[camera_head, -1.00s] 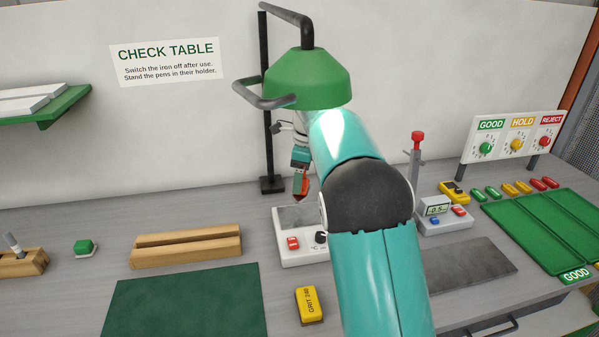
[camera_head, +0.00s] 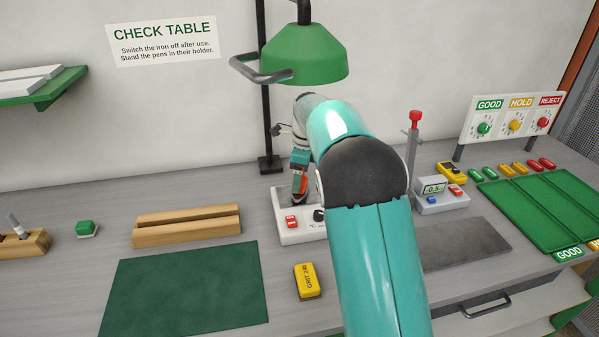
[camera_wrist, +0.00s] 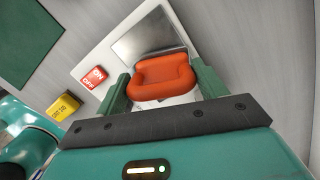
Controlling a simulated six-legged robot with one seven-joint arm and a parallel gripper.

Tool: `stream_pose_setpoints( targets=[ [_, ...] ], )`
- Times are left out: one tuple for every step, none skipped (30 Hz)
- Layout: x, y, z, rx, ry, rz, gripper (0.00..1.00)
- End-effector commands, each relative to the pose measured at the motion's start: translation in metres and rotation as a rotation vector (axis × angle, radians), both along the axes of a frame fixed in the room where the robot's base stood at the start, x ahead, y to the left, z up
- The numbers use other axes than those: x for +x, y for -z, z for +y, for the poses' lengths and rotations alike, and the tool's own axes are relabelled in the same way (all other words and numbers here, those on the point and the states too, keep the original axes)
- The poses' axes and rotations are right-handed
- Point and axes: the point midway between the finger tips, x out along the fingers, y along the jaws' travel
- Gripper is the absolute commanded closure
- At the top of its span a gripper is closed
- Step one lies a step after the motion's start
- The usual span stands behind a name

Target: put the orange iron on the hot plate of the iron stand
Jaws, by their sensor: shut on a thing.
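The orange iron (camera_wrist: 163,77) is between the fingers of my gripper (camera_wrist: 163,88), which is shut on it. In the head view the iron (camera_head: 302,186) is low over the white iron stand (camera_head: 288,239), partly hidden by my arm. The grey metal hot plate (camera_wrist: 140,38) is on the stand; in the wrist view the iron overlaps its near part. I cannot tell whether the iron touches the plate. The stand's red ON/OFF switch (camera_wrist: 95,77) and a black knob (camera_head: 319,215) are on its front part.
A green lamp (camera_head: 303,60) hangs over the stand from a black post (camera_head: 266,130). A yellow grit block (camera_head: 308,281), a slotted wooden block (camera_head: 187,226) and a green mat (camera_head: 185,290) lie nearby. A grey display device (camera_head: 440,200) stands to the right.

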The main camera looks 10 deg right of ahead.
Motion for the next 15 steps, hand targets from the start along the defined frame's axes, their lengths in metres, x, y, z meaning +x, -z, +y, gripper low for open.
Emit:
stream_pose_setpoints(
  targets=[
    [0.0003, -0.001, 0.0, 0.001, 0.0, -0.001, 0.68],
    [0.0002, -0.001, 0.0, 0.001, 0.0, -0.001, 0.68],
    [0.0002, -0.0011, 0.0, 0.001, 0.0, -0.001, 0.68],
    [0.0002, -0.0011, 0.0, 0.001, 0.0, -0.001, 0.68],
    [0.0002, -0.0011, 0.0, 0.001, 0.0, -0.001, 0.68],
    [0.0001, -0.001, 0.0, 0.001, 0.0, -0.001, 0.68],
    [0.0001, -0.0009, 0.0, 0.001, 0.0, -0.001, 0.68],
    [0.0001, -0.0006, 0.0, 0.001, 0.0, -0.001, 0.68],
    [0.0001, -0.0002, 0.0, 0.001, 0.0, -0.001, 0.68],
    [0.0001, 0.0002, 0.0, 0.001, 0.0, -0.001, 0.68],
    [0.0001, 0.0007, 0.0, 0.001, 0.0, -0.001, 0.68],
    [0.0001, 0.0014, 0.0, 0.001, 0.0, -0.001, 0.68],
    [0.0, 0.002, 0.0, 0.001, 0.0, -0.001, 0.68],
    [0.0, 0.0026, 0.0001, 0.0, 0.0, -0.001, 0.68],
    [0.0, 0.0033, 0.0001, 0.001, 0.0, -0.001, 0.68]
  ],
)
